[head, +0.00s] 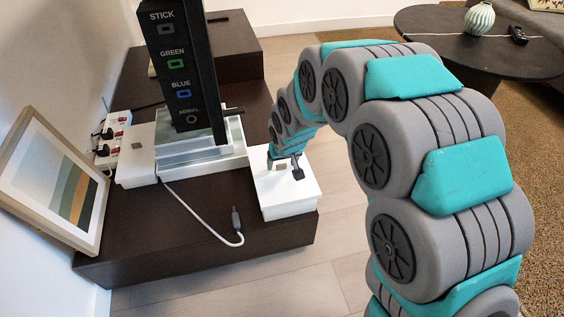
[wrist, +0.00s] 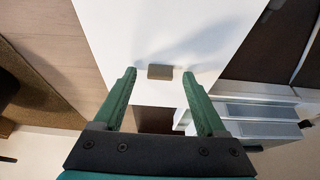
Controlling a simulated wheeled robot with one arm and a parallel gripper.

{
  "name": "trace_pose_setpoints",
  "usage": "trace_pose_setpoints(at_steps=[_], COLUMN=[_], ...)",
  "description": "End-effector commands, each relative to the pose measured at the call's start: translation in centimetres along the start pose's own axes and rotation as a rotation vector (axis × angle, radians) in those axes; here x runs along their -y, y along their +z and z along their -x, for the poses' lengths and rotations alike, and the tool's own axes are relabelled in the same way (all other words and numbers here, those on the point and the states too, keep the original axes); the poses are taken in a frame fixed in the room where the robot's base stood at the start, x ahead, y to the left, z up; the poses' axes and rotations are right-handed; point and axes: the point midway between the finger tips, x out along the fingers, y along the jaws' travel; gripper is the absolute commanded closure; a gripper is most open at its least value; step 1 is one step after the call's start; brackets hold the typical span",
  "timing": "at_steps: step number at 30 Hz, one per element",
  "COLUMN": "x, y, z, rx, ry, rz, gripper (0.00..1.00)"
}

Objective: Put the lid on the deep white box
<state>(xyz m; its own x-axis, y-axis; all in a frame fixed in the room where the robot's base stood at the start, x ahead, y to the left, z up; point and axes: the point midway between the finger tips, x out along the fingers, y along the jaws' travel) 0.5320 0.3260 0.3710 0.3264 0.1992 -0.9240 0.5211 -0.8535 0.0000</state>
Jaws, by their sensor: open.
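A white square lid (head: 286,186) with a small grey-brown knob (head: 281,166) is at the front right of the dark low cabinet. White sides show below its edge; I cannot tell whether it rests on a box. My gripper (head: 284,167) is open over it. In the wrist view the knob (wrist: 160,72) lies between and just beyond the tips of the two green fingers (wrist: 158,78), untouched, on the white top (wrist: 190,30). Another white box-like piece (head: 136,168) with a similar knob stands at the left; its depth is unclear.
A white cable (head: 205,222) lies on the cabinet (head: 180,235). A framed picture (head: 55,180) leans at left, by a power strip (head: 112,135).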

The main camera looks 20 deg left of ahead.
Motion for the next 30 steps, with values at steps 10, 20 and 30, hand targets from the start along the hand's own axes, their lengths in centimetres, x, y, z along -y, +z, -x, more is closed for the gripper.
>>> trace_pose_setpoints(at_steps=[10, 20, 30], x=[0.0, 0.0, 0.0], y=[0.0, -0.1, 0.0], z=[0.3, 4.2, 7.8], rx=[-0.001, -0.003, -0.001], ry=[0.000, 0.000, 0.000], rz=[0.000, 0.000, 0.000], gripper=[0.26, 0.26, 0.26])
